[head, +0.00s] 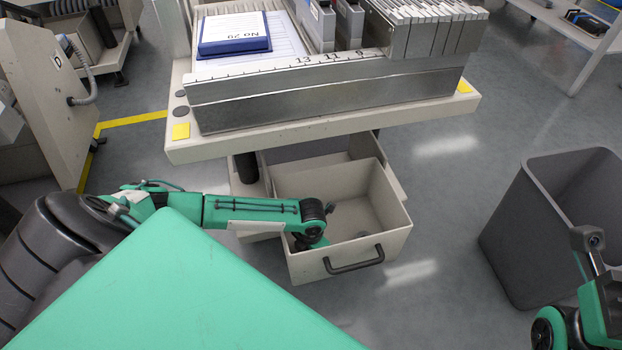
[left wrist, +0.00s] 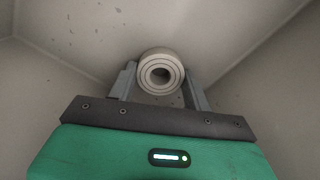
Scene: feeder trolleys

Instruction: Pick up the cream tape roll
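The cream tape roll (left wrist: 160,72) shows in the left wrist view, its ringed end face and dark core hole turned toward the camera. It is inside the drawer. My left gripper (left wrist: 160,76) has one finger on each side of it, with no clear gap; whether the fingers press on it I cannot tell. In the head view my left arm reaches into the open cream drawer (head: 378,244), and the wrist hides the fingers and the roll. On the right side of the head view only part of my right arm shows, with no fingers visible.
The drawer walls stand around my left gripper; a dark handle (head: 354,260) is on its front. The trolley shelf (head: 330,138) with a metal rail overhangs the drawer. A grey bin (head: 512,235) stands at right. Floor between drawer and bin is clear.

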